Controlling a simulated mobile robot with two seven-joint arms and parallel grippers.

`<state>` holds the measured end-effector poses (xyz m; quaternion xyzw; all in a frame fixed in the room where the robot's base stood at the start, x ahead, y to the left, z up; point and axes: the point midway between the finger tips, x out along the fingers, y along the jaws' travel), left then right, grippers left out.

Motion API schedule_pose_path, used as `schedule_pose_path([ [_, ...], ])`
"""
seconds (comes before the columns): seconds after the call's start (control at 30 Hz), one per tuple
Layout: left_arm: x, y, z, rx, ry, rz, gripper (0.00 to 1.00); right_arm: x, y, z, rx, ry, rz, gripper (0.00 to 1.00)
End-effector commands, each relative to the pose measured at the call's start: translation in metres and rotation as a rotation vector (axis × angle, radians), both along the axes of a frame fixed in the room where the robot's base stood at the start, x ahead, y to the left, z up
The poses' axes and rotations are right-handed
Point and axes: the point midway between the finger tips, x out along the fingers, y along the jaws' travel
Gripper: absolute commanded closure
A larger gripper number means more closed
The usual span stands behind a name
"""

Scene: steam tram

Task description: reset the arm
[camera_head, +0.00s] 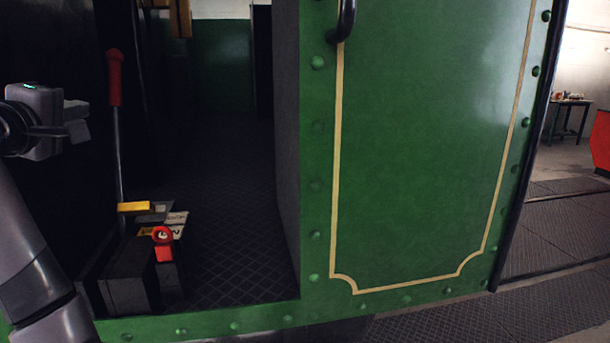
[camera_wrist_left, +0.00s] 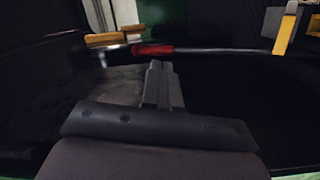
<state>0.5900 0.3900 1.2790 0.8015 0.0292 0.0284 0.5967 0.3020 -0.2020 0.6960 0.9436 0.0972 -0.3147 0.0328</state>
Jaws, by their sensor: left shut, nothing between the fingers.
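My left gripper (camera_head: 76,121) is at the upper left of the head view, with its arm coming up from the bottom left corner. Its fingers are together and hold nothing; they also show in the left wrist view (camera_wrist_left: 158,85). Right of the fingertips, and apart from them in the head view, stands a lever with a red handle (camera_head: 115,80). The lever runs across the left wrist view, its red grip (camera_wrist_left: 152,49) appearing just beyond the fingertips. My right gripper is not in view.
Below the lever is a dark box (camera_head: 130,285) with yellow parts and a red piece (camera_head: 163,243). A green riveted panel (camera_head: 430,140) fills the right middle. The patterned cab floor (camera_head: 235,250) is clear. A small table (camera_head: 568,103) stands far right.

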Motion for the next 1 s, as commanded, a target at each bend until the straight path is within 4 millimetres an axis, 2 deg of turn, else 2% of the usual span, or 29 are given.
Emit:
schedule_pose_path([
  [0.03,0.001,-0.004,-0.026,0.053,0.052,0.003,1.0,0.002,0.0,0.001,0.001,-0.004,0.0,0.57],
  [0.27,-0.01,-0.024,-0.137,0.306,0.282,-0.022,1.0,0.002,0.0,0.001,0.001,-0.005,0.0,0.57],
  [0.47,-0.039,-0.046,-0.23,0.52,0.476,-0.097,1.0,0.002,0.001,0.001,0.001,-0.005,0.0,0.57],
  [0.6,-0.07,-0.063,-0.29,0.662,0.603,-0.179,1.0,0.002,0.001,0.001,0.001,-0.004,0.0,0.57],
  [0.77,-0.115,-0.083,-0.352,0.813,0.735,-0.3,1.0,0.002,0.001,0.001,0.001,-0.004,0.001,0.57],
  [1.0,-0.2,-0.113,-0.429,1.005,0.909,-0.533,1.0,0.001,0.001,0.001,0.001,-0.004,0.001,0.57],
])
